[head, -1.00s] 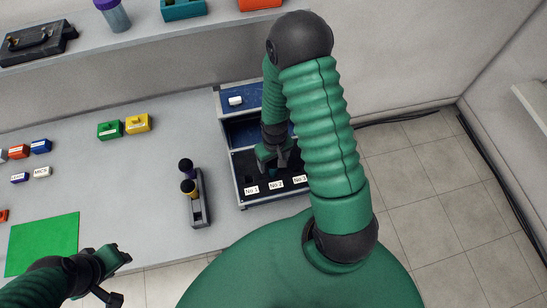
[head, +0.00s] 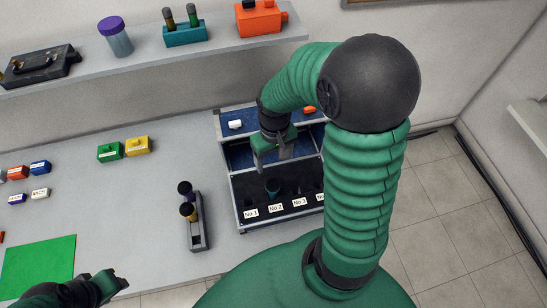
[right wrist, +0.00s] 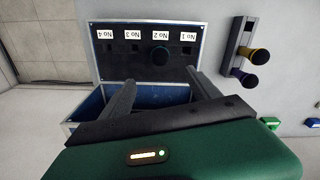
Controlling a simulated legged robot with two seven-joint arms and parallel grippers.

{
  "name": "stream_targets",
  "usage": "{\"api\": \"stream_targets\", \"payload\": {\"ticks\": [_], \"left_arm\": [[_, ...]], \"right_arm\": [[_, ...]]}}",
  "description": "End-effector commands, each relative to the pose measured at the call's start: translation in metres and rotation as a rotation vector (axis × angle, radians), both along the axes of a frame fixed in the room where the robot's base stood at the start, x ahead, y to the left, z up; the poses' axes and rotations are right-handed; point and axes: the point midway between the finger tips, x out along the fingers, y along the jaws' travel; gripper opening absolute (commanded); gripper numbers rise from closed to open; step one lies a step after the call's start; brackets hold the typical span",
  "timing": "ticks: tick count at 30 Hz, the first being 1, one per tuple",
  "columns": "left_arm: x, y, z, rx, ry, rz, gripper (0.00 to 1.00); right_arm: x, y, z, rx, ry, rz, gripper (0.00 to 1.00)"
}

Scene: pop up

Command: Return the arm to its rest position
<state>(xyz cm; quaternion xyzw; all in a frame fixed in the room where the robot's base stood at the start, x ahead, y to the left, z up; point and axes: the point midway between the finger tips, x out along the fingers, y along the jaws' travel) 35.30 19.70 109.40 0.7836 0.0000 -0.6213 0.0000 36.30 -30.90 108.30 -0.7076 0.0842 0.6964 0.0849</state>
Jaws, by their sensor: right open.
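My right gripper (head: 272,155) is open and empty above the open case (head: 240,222), toward its middle blue section. Both fingers also show apart in the right wrist view (right wrist: 163,90). A dark green round-topped item (head: 272,188) stands in the slot by the No 2 label, clear of the fingers; it also shows in the right wrist view (right wrist: 160,55). My right arm arches over the case and hides its right side. My left gripper (head: 112,284) is at the lower left, cut off by the frame edge.
A grey rack (head: 197,235) with two dark-topped items stands left of the case. Green (head: 109,152) and yellow (head: 137,146) blocks and a green mat (head: 38,266) lie on the table. A shelf (head: 150,68) runs behind. Open floor lies at right.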

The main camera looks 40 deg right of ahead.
Motion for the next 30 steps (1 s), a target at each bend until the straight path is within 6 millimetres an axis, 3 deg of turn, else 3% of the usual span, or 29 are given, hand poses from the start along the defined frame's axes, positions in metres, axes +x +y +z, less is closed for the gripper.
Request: {"api": "stream_targets", "payload": {"ticks": [8,15,18,30], "left_arm": [[0.000,0.000,-0.004,0.000,0.000,0.000,0.36],[0.000,0.000,-0.044,0.000,0.001,0.000,0.36],[0.000,0.000,-0.047,0.000,0.001,0.000,0.36],[0.000,0.000,-0.044,0.000,0.000,0.000,0.36]], "right_arm": [[0.000,0.005,-0.003,-0.003,-0.007,0.012,0.71],[-0.006,0.093,-0.034,-0.033,-0.167,0.200,0.71],[-0.010,0.111,-0.036,-0.029,-0.209,0.238,0.71],[-0.010,0.112,-0.033,-0.028,-0.213,0.239,0.71]]}}
